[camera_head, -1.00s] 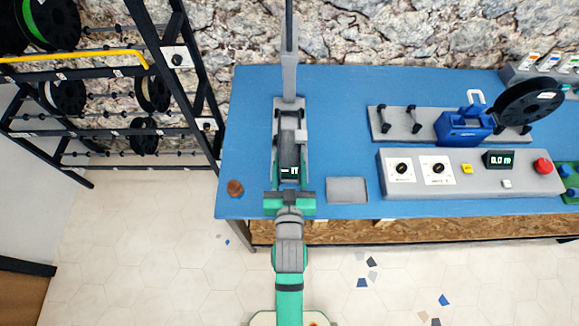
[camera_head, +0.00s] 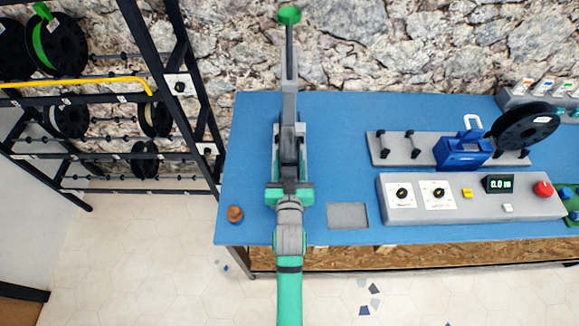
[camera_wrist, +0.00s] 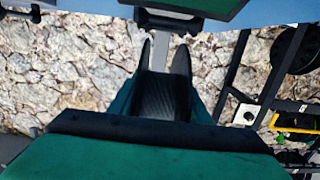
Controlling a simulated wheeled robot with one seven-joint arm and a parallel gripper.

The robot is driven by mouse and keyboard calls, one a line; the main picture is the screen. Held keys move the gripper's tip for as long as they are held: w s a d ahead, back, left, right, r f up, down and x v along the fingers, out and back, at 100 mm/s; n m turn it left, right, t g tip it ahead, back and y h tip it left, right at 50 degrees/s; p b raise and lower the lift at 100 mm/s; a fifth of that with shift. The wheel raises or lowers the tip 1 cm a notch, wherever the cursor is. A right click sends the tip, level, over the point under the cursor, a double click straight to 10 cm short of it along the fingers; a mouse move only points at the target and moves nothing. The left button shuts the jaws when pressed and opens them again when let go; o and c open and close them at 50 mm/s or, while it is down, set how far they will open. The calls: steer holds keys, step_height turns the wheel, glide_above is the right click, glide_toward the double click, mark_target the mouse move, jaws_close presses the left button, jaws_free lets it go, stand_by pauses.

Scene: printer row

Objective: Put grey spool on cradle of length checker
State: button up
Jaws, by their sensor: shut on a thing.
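My gripper (camera_head: 290,172) is over the left part of the blue bench, in front of a grey upright device (camera_head: 289,100). The length checker (camera_head: 470,205) is a grey console reading 0.0 m. Behind it is a grey plate (camera_head: 387,160) with black posts and a blue unit (camera_head: 463,153). A dark spool (camera_head: 525,127) stands at its right end. I cannot tell which spool is the grey one.
A rack (camera_head: 185,85) with several spools stands left of the bench. A small brown pot (camera_head: 235,214) and a grey square pad (camera_head: 347,215) flank my gripper. A tall lever with a green knob (camera_head: 289,15) rises behind it. The bench between device and plate is clear.

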steer(key=w, duration=0.6)
steer(key=shift+w+f, duration=0.4)
steer(key=shift+f, duration=0.35)
steer(key=shift+w+f, duration=0.35)
steer(key=shift+f, duration=0.35)
steer(key=o, duration=1.3)
steer(key=shift+o, duration=0.7)
steer(key=shift+f, duration=0.1)
